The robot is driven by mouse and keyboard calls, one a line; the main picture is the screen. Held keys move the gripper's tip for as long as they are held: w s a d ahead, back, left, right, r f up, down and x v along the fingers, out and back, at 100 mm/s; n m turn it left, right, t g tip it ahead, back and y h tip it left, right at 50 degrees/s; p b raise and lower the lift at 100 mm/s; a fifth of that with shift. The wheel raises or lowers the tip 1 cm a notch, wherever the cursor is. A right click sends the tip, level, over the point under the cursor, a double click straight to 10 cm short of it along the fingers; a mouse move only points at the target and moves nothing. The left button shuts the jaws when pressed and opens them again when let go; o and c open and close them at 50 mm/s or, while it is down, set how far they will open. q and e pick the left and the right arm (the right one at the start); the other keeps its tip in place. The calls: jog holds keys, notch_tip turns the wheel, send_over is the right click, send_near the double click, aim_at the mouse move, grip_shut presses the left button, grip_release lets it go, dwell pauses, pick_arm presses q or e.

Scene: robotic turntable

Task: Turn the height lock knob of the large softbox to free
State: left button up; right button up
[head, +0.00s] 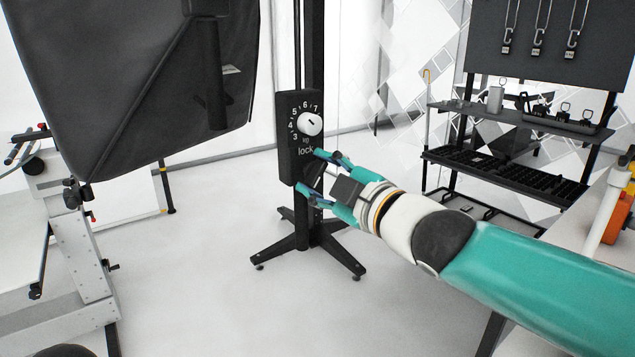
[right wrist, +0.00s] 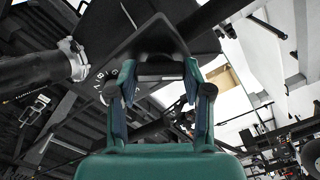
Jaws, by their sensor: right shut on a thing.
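The large softbox (head: 130,85) is the dark hood at the upper left of the head view. A black control box (head: 287,150) sits on the dark upright stand. It carries a white numbered dial knob (head: 310,123) and the word "lock" below it. My right gripper (head: 313,171) is at the lower part of this box, its fingers above and below the dark lock knob (head: 314,178), shut on it. In the right wrist view, the fingers (right wrist: 160,95) straddle a dark part. The fingers and the dark colour hide the knob's pointer and any free mark. My left gripper is not in view.
The stand's black feet (head: 303,243) spread on the white floor. A black shelf rack (head: 515,165) stands at the right, with hooks on a panel above. A grey wheeled frame (head: 75,255) is at the left. The floor between this frame and the stand is clear.

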jog(key=n+b, duration=0.1)
jog(key=n, duration=0.2)
jog(key=shift+a+f+n, duration=0.1)
jog(key=shift+f+n, duration=0.05)
jog(key=shift+n, duration=0.25)
jog(key=shift+s+n+b, duration=0.1)
jog(key=shift+n+b, duration=0.25)
jog(key=shift+n, duration=1.35)
jog(key=o, duration=1.2)
jog(key=shift+c, duration=0.2)
jog(key=shift+s, duration=0.1)
